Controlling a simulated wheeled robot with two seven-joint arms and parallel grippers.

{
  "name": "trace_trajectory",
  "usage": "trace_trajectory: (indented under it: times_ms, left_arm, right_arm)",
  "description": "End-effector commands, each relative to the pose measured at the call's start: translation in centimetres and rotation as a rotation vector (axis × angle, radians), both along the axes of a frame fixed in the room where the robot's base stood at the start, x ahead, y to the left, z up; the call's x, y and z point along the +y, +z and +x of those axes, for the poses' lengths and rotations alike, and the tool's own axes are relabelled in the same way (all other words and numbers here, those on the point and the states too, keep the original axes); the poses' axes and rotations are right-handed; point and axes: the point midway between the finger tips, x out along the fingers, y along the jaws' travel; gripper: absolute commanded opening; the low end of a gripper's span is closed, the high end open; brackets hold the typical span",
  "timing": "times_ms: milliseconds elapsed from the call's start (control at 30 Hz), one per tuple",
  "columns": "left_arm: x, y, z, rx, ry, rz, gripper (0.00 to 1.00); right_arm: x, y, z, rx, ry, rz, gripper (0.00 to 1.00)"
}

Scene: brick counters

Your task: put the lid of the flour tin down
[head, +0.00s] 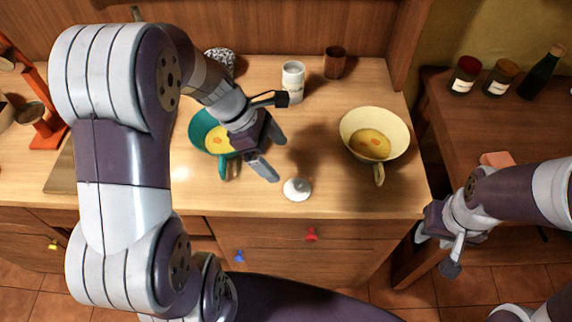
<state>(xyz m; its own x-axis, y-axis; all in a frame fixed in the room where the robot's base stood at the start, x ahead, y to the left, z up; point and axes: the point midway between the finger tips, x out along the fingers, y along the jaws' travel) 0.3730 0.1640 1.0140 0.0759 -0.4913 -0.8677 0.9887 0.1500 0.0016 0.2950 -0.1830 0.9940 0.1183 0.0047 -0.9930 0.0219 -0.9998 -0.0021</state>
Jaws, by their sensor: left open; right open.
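A small round white lid (297,189) lies on the counter near its front edge, with a knob-like bump on top. A white tin (292,84) with faint dark lettering stands upright at the back of the counter; the lettering is too small to read. My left gripper (273,152) is open and empty above the counter, behind and left of the lid and apart from it. My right gripper (436,253) is open and empty, low at the right, in front of the side table.
A teal pan (203,128) with yellow contents is partly behind my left gripper. A cream pan (394,120) stands right of the lid. A brown cup (335,62) and a speckled pot (219,60) are at the back. Jars (465,77) and a bottle (540,73) stand on the side table.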

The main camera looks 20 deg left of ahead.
Motion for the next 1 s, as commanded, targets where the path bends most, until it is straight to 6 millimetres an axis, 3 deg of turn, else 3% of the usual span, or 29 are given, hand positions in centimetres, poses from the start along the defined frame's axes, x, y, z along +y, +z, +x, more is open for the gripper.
trace_trajectory:
  times_ms: [67,167,267,333,400,467,500,600,700,800,1000]
  left_arm:
    - [0.1,0.6,0.3,0.000,0.046,-0.011,0.93]
    - [-1.2,1.8,3.0,0.011,0.365,-0.100,0.93]
    - [-1.3,3.6,7.2,0.111,1.042,-0.323,0.93]
    - [0.5,4.1,8.6,0.266,1.623,-0.541,0.93]
    - [2.9,3.4,7.7,0.464,2.198,-0.767,0.93]
    - [4.4,2.1,5.2,0.647,2.657,-0.945,0.93]
    - [4.9,1.1,3.1,-0.732,-2.811,1.003,0.93]
    - [4.3,-0.8,-2.3,-0.627,-2.215,0.772,0.93]
    - [2.9,-1.7,-6.1,-0.533,-1.856,0.619,0.93]
    - [2.0,-2.0,-7.7,-0.485,-1.696,0.551,0.93]
    - [1.9,-2.0,-7.9,-0.476,-1.671,0.540,0.93]
  right_arm:
    - [0.0,0.0,0.0,0.000,0.000,0.000,0.43]
    - [0.0,0.0,0.0,0.000,0.000,0.000,0.43]
    - [0.0,0.0,0.0,0.000,0.000,0.000,0.43]
    - [0.0,0.0,0.0,0.000,0.000,0.000,0.43]
    - [0.0,0.0,0.0,0.000,0.000,0.000,0.43]
    - [0.0,0.0,0.0,0.000,0.000,0.000,0.43]
    - [0.0,0.0,0.0,0.000,0.000,0.000,0.43]
    - [0.0,0.0,0.0,0.000,0.000,0.000,0.43]
    - [0.0,0.0,0.0,0.000,0.000,0.000,0.43]
    - [0.0,0.0,0.0,0.000,0.000,0.000,0.43]
    - [0.0,0.0,0.0,0.000,0.000,0.000,0.43]
